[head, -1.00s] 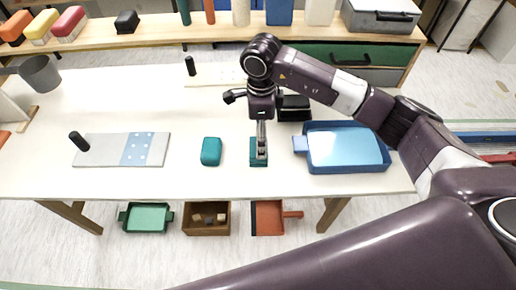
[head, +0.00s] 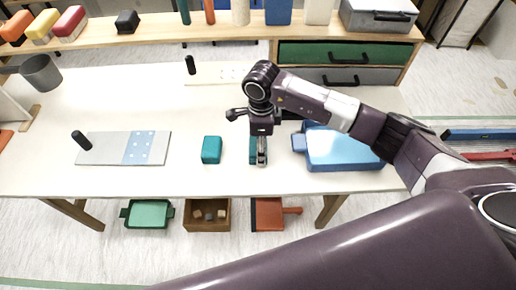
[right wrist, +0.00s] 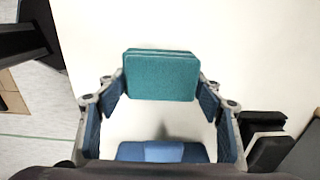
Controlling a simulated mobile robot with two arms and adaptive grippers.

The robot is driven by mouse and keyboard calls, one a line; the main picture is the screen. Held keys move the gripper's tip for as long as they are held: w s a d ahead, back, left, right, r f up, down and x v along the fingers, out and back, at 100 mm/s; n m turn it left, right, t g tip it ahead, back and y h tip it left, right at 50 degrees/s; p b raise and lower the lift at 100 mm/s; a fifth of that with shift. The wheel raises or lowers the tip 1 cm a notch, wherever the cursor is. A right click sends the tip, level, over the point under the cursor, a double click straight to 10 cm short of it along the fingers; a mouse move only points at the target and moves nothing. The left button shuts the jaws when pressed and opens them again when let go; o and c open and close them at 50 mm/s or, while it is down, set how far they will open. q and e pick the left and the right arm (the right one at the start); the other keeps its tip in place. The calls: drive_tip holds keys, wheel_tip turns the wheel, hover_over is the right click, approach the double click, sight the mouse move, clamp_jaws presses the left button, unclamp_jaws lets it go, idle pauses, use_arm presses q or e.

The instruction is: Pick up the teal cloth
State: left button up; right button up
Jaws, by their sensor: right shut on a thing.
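The teal cloth (head: 253,146) is a folded, block-like piece with layers visible at its edge in the right wrist view (right wrist: 160,75). My right gripper (head: 262,160) points down over the table near its front edge, partly covering the cloth. In the right wrist view the fingers of my right gripper (right wrist: 162,88) are on both sides of the cloth and shut on it. Whether the cloth is clear of the tabletop is hard to tell. My left gripper is not in view.
A rounded teal block (head: 211,150) lies left of the cloth on the white table (head: 110,185). A blue tray (head: 345,165) stands to the right, close by. A grey board with a black knob (head: 105,150) lies further left. A shelf (head: 200,27) runs along the back.

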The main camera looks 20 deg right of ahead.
drive_tip(key=shift+c, duration=1.2)
drive_tip(key=shift+r, duration=0.15)
wheel_tip(320, 180, up, 20)
drive_tip(key=b, duration=0.2)
drive_tip(key=shift+b, duration=0.35)
